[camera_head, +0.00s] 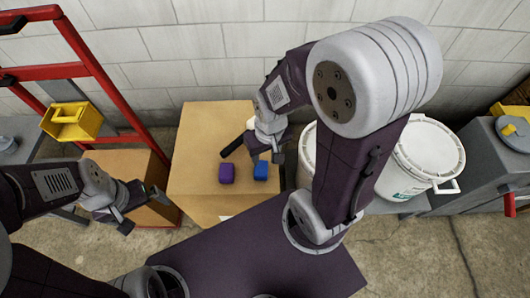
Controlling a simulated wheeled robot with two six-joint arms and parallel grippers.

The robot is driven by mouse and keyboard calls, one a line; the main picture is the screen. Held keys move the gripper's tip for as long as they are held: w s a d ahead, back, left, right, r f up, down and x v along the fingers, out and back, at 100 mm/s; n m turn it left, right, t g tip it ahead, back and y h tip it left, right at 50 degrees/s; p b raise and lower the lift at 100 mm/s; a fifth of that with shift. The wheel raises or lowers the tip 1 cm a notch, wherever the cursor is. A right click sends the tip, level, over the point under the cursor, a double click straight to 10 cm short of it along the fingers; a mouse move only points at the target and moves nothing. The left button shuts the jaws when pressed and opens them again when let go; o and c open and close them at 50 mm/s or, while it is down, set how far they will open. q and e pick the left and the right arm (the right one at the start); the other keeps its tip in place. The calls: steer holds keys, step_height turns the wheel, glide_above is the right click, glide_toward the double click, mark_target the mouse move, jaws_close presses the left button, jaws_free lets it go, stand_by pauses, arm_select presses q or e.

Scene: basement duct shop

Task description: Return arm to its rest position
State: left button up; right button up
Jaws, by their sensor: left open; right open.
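My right gripper (265,156) is open above the top of a cardboard box, with its arm reaching in from the right. A blue block (261,170) lies on the box just below its fingers; I cannot tell whether they touch it. A purple block (226,173) sits to the left of the blue one, apart from it. My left gripper (140,195) is open and empty, left of the box and lower in the picture. A white thing behind the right gripper is mostly hidden.
The cardboard box (200,135) stands against a block wall. A red ladder-like frame (95,65) with a yellow bin (73,121) stands at left, a second box (120,166) beneath. White buckets (428,150) stand at right, beside a grey cabinet (490,165). Concrete floor shows in front.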

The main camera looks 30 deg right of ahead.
step_height(320, 180, up, 10)
steer(key=p, duration=1)
